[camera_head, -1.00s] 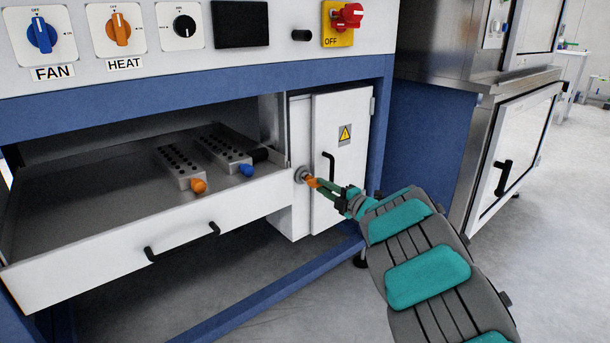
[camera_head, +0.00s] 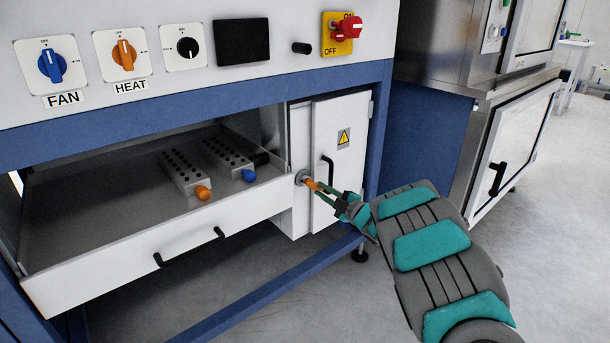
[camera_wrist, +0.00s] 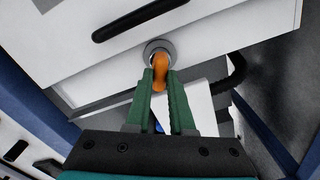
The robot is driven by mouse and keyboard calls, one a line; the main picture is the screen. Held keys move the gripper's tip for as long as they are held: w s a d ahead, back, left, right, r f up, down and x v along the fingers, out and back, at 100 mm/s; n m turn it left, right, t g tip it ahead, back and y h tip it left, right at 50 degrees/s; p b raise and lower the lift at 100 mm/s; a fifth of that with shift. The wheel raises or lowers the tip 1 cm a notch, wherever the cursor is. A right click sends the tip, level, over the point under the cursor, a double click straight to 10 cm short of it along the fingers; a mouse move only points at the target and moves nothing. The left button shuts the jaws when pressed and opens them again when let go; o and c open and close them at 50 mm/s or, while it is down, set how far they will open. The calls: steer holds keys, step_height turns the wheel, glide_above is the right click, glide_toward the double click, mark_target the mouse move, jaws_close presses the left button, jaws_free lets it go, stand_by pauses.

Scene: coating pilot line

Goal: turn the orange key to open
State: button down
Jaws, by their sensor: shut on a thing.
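The orange key (camera_head: 311,184) sits in a round metal lock (camera_head: 301,177) on the front of a white cabinet (camera_head: 341,104). It also shows in the wrist view (camera_wrist: 160,70), with the lock ring (camera_wrist: 158,48) around its far end. My gripper (camera_head: 320,188) reaches the key from the lower right. Its green fingers (camera_wrist: 160,88) are shut on the key, one on each side. The cabinet door with its black handle (camera_head: 328,172) stands flat against the cabinet front, as far as I can tell.
Above are the FAN (camera_head: 51,65) and HEAT (camera_head: 124,54) switches and a red switch (camera_head: 347,30). Floor at right is clear.

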steer(key=shift+r+m+p, duration=0.1)
steer(key=shift+m+p, duration=1.4)
steer(key=shift+p, duration=0.55)
steer(key=shift+m+p, duration=0.3)
steer(key=shift+p, duration=0.15)
